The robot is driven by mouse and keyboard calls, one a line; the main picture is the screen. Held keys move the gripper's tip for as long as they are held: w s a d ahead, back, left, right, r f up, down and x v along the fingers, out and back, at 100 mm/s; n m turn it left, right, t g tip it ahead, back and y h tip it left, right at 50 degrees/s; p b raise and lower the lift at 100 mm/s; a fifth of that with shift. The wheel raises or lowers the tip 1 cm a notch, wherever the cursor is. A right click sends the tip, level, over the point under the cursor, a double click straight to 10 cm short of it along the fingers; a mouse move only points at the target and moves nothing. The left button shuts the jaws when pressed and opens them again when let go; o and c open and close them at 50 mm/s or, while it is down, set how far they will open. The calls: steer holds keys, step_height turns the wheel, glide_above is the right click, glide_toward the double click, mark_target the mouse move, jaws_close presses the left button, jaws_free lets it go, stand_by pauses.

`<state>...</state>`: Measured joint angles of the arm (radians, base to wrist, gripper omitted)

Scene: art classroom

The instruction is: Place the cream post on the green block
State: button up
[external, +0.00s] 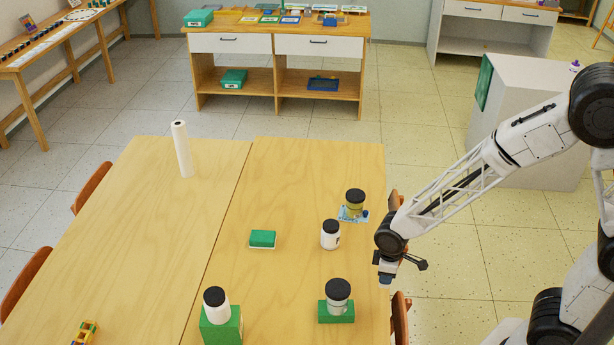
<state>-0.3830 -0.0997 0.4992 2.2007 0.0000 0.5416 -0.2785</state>
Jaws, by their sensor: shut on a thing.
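My gripper (386,278) is at the table's right edge, pointing down and shut on a small pale piece. The piece is mostly hidden, and I cannot tell if it is the cream post. A low green block with a pale lower side (262,239) lies bare in the middle of the right-hand tabletop, left of my gripper. A flat green block (337,314) at the front carries a black-lidded jar (338,296). A taller green block (221,327) at the front left carries a white black-lidded jar (216,304). A tall white cylinder (182,150) stands upright at the back left.
A white black-lidded jar (330,236) and a yellowish one (354,203) on a blue-patterned piece stand between the bare green block and my arm. A colorful toy (85,332) lies at the front left.

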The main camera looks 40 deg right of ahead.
steer(key=w+a, duration=0.3)
steer(key=w, duration=0.6)
steer(key=w+a+r+n, duration=0.1)
steer(key=w+a, duration=0.3)
steer(key=w, duration=0.6)
steer(key=w+a+r, duration=0.1)
steer(key=w+a, duration=0.2)
steer(key=w, duration=0.6)
steer(key=shift+w+a, duration=0.15)
steer(key=shift+w, duration=0.25)
steer(key=shift+w, duration=0.15)
glide_above(262, 236)
steer(key=shift+f, duration=0.7)
steer(key=shift+f, duration=1.75)
steer(key=shift+f, duration=0.1)
steer(key=o, duration=0.9)
steer(key=shift+o, duration=0.2)
